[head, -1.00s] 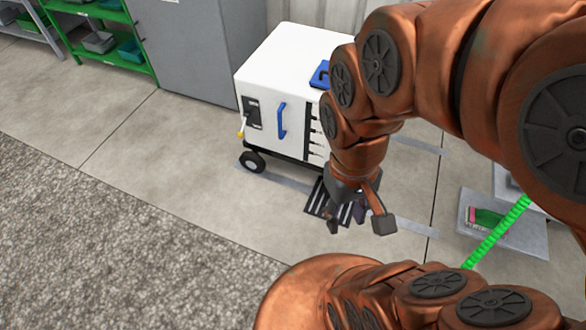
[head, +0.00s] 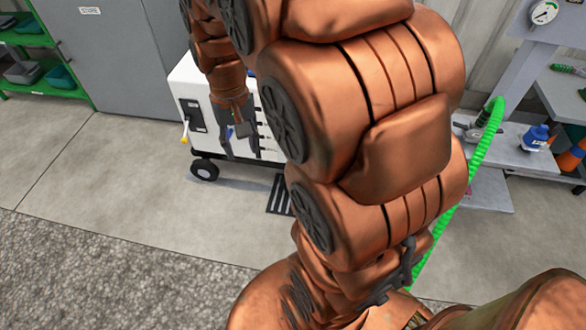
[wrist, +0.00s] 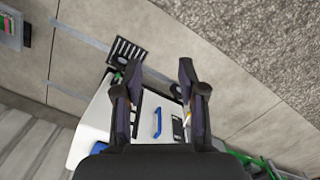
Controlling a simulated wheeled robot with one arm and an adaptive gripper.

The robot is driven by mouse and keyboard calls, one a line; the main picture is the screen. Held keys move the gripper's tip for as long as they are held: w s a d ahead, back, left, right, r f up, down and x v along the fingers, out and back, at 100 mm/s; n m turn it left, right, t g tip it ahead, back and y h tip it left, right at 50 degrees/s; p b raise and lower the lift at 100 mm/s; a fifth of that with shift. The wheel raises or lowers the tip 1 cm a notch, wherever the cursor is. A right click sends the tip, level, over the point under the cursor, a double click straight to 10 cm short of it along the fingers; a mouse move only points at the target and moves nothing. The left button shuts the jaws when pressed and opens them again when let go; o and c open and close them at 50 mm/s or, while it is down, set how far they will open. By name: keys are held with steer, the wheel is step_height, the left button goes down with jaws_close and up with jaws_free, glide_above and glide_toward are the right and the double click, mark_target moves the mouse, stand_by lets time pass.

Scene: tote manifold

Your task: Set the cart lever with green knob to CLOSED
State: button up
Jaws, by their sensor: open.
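The white cart (head: 186,76) stands in front of the grey cabinet, partly hidden by my arm in the head view. Its front has a dark panel (head: 192,116) with a yellow-tipped lever (head: 185,130). In the wrist view, the cart front shows a blue handle (wrist: 157,122) between my fingers. A small green spot (wrist: 118,76) shows beside the left finger; it is too small to tell whether it is the green knob. The lever's position cannot be read. My gripper (head: 241,152) is open and empty in front of the cart; it also shows in the wrist view (wrist: 159,66).
A floor grate (head: 279,196) lies beside the cart. A grey bench (head: 500,150) with a gauge (head: 543,13) and a green hose (head: 480,150) stands at the right. Green shelving (head: 35,40) is at the far left. The floor left of the cart is clear.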

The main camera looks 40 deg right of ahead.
steer(key=w+d+f+m+t+b, duration=0.1)
steer(key=w+d+f+m+b, duration=0.1)
steer(key=w+d+f+b, duration=0.6)
steer(key=w+d+f+m+b, duration=0.2)
steer(key=w+d+f+b, duration=0.2)
steer(key=d+f, duration=0.8)
steer(key=w+d+f+m+t+b, duration=0.15)
steer(key=w+d+f+b, duration=0.5)
steer(key=f, duration=0.65)
steer(key=w+d+f+m+b, duration=0.1)
steer(key=d+f+b, duration=0.1)
steer(key=f, duration=0.5)
steer(key=d+f+b, duration=0.3)
steer(key=d+f, duration=0.1)
steer(key=f, duration=0.4)
steer(key=w+d+f+m+b, duration=0.1)
steer(key=d+f, duration=0.3)
steer(key=f, duration=0.4)
steer(key=shift+w+m+b, duration=0.35)
steer(key=shift+b, duration=0.4)
steer(key=shift+c, duration=0.2)
jaws_close()
